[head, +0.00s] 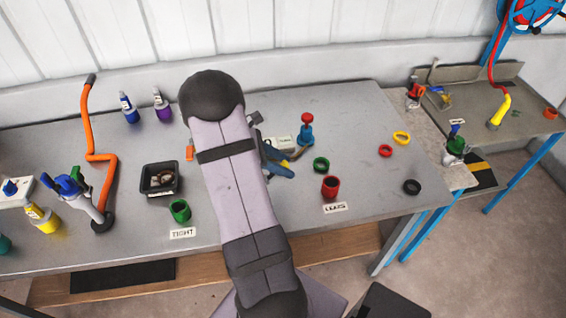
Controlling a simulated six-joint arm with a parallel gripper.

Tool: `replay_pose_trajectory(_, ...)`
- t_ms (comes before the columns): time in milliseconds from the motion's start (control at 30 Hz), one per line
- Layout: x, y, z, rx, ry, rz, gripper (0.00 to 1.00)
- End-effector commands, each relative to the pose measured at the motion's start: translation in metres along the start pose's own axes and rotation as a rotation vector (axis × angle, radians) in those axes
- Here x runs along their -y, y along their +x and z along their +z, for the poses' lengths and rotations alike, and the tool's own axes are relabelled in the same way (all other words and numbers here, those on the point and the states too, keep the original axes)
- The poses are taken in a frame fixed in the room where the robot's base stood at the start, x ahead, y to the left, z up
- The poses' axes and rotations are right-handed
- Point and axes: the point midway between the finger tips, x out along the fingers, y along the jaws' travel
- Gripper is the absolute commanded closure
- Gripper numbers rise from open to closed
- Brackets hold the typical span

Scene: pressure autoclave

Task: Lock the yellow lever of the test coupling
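My arm reaches across the middle of the grey workbench (330,120) and covers much of its centre. Just right of the arm is a dark blue part with a small yellow piece (284,163), partly hidden behind the arm. It may be the test coupling and its lever, but it is too small and covered to tell the lever's position. Dark grey parts stick out beside the arm there; my gripper's fingers cannot be made out, nor whether they touch anything.
A red-knobbed blue fitting (306,132) stands near the covered area. Green (180,211) and red (330,188) cups stand by the TIGHT and LEAKS labels. A black tray (160,179), orange pipe (101,156) and bottles are left. Loose rings lie right; bare bench lies between.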

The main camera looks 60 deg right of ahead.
Motion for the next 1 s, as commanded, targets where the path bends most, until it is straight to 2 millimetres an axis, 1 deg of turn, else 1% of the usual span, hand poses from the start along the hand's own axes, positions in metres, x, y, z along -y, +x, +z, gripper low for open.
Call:
replay_pose_trajectory(200, 0.0000, 0.0004, -0.0002, 0.000, 0.000, 0.000, 0.62)
replay_pose_trajectory(267, 0.0000, 0.0003, -0.0002, 0.000, 0.000, 0.000, 0.77)
replay_pose_trajectory(300, 0.0000, 0.0003, -0.0002, 0.000, 0.000, 0.000, 0.86)
replay_pose_trajectory(367, 0.0000, 0.0002, -0.0002, 0.000, 0.000, 0.000, 1.00)
replay_pose_trajectory(1000, -0.0010, -0.0056, -0.0004, -0.001, 0.000, 0.003, 1.00)
